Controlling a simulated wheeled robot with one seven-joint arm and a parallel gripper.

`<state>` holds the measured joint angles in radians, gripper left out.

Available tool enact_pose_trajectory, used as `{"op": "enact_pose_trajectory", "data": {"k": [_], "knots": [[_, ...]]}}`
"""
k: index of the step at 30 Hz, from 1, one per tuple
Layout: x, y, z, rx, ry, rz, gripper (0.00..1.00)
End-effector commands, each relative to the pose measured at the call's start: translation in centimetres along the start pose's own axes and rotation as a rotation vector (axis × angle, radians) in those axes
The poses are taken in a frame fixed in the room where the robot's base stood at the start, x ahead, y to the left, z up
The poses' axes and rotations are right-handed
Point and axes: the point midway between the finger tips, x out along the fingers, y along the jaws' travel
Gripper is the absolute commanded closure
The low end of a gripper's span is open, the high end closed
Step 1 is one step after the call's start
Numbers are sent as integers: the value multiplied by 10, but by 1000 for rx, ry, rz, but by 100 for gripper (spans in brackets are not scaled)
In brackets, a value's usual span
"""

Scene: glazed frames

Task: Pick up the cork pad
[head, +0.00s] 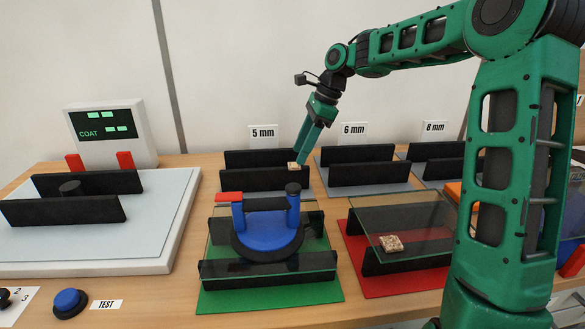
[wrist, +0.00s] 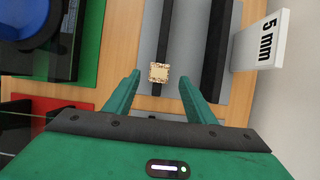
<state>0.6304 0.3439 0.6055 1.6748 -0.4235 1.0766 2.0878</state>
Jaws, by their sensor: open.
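A small speckled tan cork pad (head: 293,165) sits on the front black rail of the 5 mm rack in the head view. It also shows in the wrist view (wrist: 158,72), on top of a dark rail and between my fingertips, with a gap on each side. My green gripper (head: 303,157) points down at that rail, its tips close to the pad. It is open and empty. A second cork-like piece (head: 391,243) lies on the glass sheet (head: 425,218) over the red mat. I cannot tell whether the fingertips are level with the first pad.
A blue clamp-like tool (head: 268,232) with a red tip stands on glass over the green mat (head: 270,295), in front of the 5 mm rack. Racks marked 6 mm (head: 358,165) and 8 mm are to the right. A COAT display (head: 105,127) stands at left.

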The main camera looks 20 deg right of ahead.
Motion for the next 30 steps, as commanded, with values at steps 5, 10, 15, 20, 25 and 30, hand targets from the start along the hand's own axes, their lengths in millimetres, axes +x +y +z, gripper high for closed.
{"op": "enact_pose_trajectory", "data": {"k": [5,10,15,20,25,30], "knots": [[23,0,0,0,0,1,50],[29,0,0,0,1,0,50],[29,0,0,0,1,0,52],[28,0,0,0,0,0,87],[28,0,-1,0,0,0,88],[28,0,-1,0,0,-1,88]]}}
